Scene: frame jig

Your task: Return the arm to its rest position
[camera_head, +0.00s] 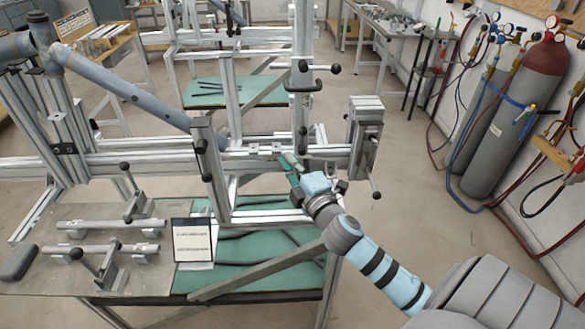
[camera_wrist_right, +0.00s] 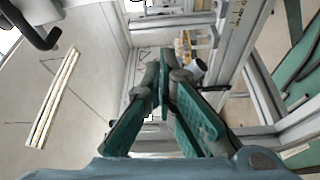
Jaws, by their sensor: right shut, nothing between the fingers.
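My right arm (camera_head: 375,262) comes in from the lower right and reaches to the frame jig (camera_head: 270,160). My right gripper (camera_head: 289,163) is at the jig's horizontal beam, near the middle of the picture. In the right wrist view its green-padded fingers (camera_wrist_right: 165,105) are shut with nothing between them. From the head view I cannot tell whether the fingertips touch the beam or sit just in front of it. My left gripper is out of view.
A blue-grey tube (camera_head: 115,83) runs across the jig. A clamp post (camera_head: 366,135) stands right of the gripper. A lower table (camera_head: 255,262) with dark rods and a sign (camera_head: 193,241) lie below. Gas cylinders (camera_head: 505,120) stand at right. Floor between is clear.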

